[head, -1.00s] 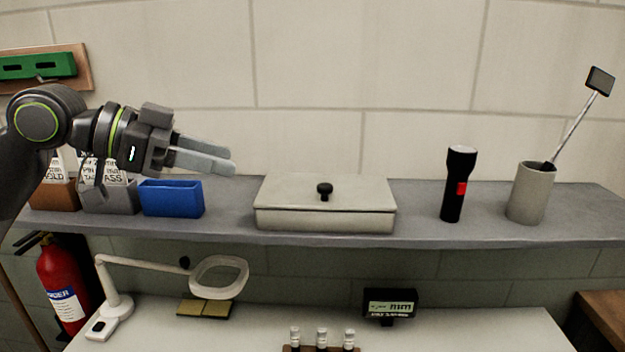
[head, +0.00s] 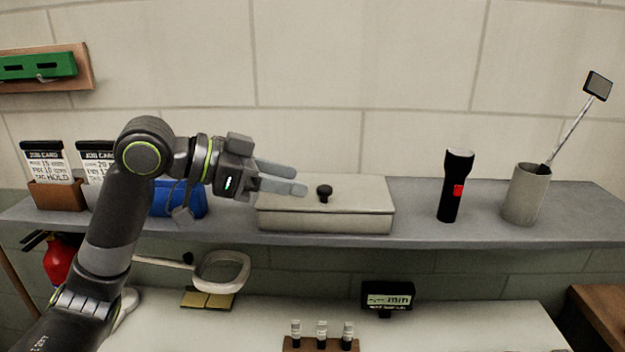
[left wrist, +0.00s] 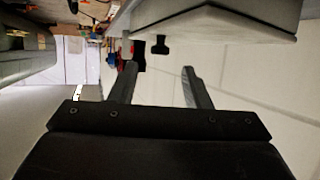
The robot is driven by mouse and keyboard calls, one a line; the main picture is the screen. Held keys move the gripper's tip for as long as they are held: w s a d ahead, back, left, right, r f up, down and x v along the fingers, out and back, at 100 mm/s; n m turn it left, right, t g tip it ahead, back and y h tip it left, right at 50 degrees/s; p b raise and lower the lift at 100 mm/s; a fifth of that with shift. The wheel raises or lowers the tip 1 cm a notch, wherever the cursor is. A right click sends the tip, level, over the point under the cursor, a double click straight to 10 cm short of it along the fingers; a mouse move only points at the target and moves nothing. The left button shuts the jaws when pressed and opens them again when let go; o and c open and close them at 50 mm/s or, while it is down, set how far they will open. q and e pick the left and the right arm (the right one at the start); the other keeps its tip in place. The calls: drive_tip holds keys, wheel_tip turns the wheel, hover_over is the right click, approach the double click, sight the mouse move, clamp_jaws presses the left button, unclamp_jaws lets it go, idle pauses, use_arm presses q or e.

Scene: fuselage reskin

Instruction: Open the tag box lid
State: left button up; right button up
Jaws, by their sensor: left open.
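The tag box (head: 330,221) is a pale grey box on the shelf, and its lid (head: 358,192) lies shut on top. A black knob (head: 324,193) stands up from the middle of the lid. My left gripper (head: 301,183) is open and empty, with its fingertips just left of the knob and apart from it. In the left wrist view, the two fingers (left wrist: 157,84) are spread with nothing between them, and a pale box-like shape (left wrist: 235,15) shows at the top. My right gripper is not in view.
The grey shelf (head: 420,229) also holds a black flashlight (head: 455,186), a grey cup (head: 526,194) with an inspection mirror (head: 597,85), a blue bin (head: 178,200) and job card holders (head: 56,194). Below are a magnifier lamp (head: 222,271), a small display (head: 388,297) and several vials (head: 321,335).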

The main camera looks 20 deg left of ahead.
sight(324, 187)
use_arm(q)
drive_tip(key=shift+p+x, duration=0.45)
drive_tip(key=shift+x, duration=2.1)
drive_tip(key=shift+c, duration=0.4)
clamp_jaws()
